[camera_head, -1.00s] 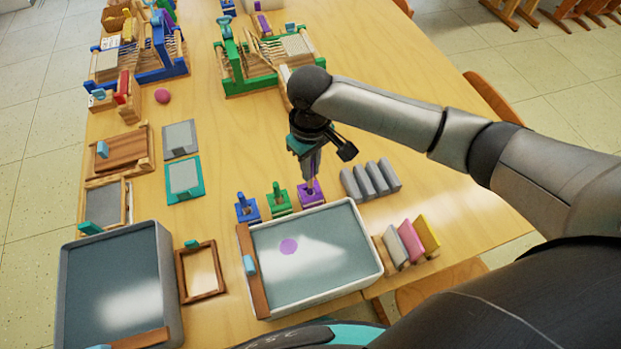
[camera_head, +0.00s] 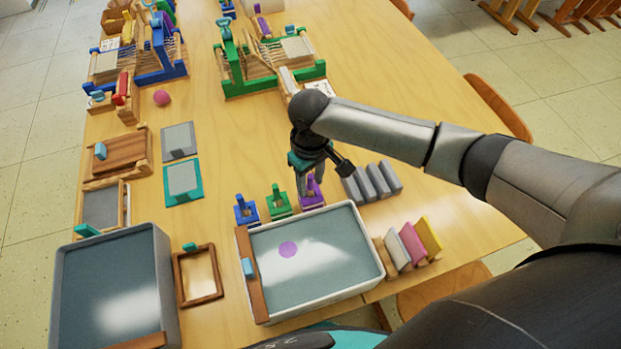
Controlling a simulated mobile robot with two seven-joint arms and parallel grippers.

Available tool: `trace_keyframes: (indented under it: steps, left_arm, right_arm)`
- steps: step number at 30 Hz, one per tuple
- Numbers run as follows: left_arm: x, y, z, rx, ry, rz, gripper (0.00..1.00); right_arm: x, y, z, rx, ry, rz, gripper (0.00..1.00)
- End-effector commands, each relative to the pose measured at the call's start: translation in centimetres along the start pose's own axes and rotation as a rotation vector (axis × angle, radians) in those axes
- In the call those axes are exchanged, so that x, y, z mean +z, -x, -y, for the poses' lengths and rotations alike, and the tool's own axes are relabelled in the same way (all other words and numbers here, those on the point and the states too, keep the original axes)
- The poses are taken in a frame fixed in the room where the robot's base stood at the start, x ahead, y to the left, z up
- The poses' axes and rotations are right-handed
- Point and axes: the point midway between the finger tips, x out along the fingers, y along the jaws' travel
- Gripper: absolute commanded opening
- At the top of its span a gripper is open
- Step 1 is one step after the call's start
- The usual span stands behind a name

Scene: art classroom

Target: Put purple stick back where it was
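The purple stick (camera_head: 310,184) stands upright in its purple holder (camera_head: 313,201), at the right end of a row behind the grey tray. My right gripper (camera_head: 310,184) points down over it. Its two fingers look spread apart, one on each side of the stick, so it appears open around it. The fingers hide part of the stick. A blue stick in its holder (camera_head: 246,212) and a green stick in its holder (camera_head: 279,204) stand to the left. My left gripper is not in view.
The grey water tray (camera_head: 330,262) with a purple spot (camera_head: 288,250) lies in front. Grey blocks (camera_head: 371,182) stand close to the right of the purple holder. A rack with coloured boards (camera_head: 412,243) is at the tray's right.

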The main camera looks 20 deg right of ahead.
Motion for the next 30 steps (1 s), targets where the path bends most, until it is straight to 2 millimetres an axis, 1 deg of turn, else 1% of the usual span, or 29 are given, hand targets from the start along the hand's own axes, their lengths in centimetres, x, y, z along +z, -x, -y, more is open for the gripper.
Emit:
trace_keyframes:
  steps: [7,10,14,18,24,27,30]
  left_arm:
    - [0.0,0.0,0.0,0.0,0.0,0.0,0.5]
    - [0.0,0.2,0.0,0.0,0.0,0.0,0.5]
    - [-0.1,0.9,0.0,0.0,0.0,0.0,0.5]
    - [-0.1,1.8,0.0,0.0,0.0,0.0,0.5]
    - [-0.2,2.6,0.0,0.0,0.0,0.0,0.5]
    - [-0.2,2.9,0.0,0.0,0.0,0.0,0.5]
    - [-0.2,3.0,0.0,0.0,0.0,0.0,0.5]
  right_arm:
    - [0.0,0.1,0.0,0.0,0.0,-0.001,0.45]
    - [-0.1,0.9,0.0,-0.001,0.001,-0.002,0.45]
    - [-0.1,3.3,0.0,-0.001,0.0,-0.003,0.45]
    - [-0.1,6.5,0.0,0.0,0.001,-0.004,0.45]
    - [-0.1,10.3,0.0,-0.001,0.0,-0.004,0.45]
    - [-0.1,11.5,0.0,-0.001,0.0,-0.002,0.45]
    - [0.0,12.1,0.0,0.0,-0.001,0.0,0.45]
